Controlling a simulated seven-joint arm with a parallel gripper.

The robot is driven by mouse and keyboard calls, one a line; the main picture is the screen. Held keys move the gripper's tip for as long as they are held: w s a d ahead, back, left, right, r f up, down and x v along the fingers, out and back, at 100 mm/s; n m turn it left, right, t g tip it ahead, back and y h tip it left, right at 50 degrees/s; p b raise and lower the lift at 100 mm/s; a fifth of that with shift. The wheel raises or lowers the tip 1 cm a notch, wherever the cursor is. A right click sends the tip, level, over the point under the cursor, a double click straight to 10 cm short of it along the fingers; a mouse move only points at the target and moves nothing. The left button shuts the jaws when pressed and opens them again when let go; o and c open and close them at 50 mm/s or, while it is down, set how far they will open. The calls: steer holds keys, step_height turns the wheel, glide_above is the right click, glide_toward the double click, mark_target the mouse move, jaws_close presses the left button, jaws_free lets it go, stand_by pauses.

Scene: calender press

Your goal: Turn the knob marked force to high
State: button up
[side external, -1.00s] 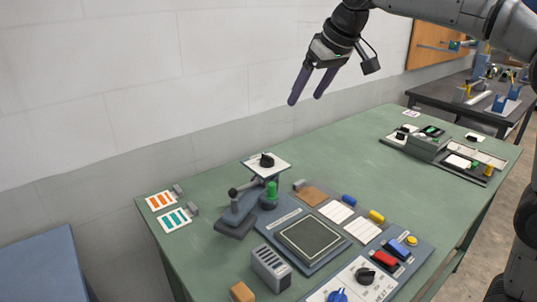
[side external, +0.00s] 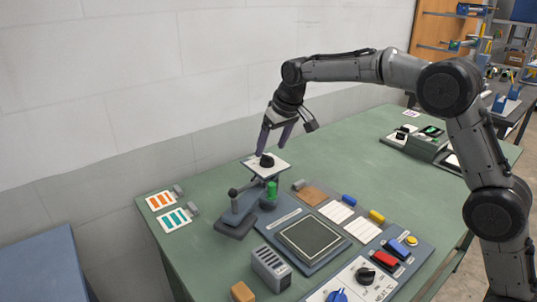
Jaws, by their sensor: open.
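A black knob (side external: 267,160) sits on a white plate (side external: 279,168) on top of the small press stand. A second black knob (side external: 365,276) and a blue knob (side external: 338,296) are on the white panel at the front edge of the picture. The labels are too small to read, so I cannot tell which knob is marked force. My gripper (side external: 271,150) is open and points down, just above the knob on the press stand. Its left finger overlaps the knob's edge in the picture; I cannot tell whether it touches.
The press stand (side external: 238,215) has a green part (side external: 271,190) beside it. The middle of the green table (side external: 345,160) is clear.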

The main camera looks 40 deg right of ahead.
mark_target(267, 156)
steer(key=shift+x, duration=2)
steer(key=shift+c, duration=0.2)
jaws_close()
steer(key=m+h, duration=0.1)
steer(key=m, duration=0.1)
steer(key=m+h, duration=0.1)
steer(key=m, duration=0.2)
steer(key=shift+a, duration=0.2)
steer(key=shift+w+m+g+h, duration=0.1)
steer(key=shift+m+g+h, duration=0.25)
steer(key=shift+m, duration=0.85)
steer(key=shift+m+g+h, duration=0.35)
steer(key=shift+m, duration=0.85)
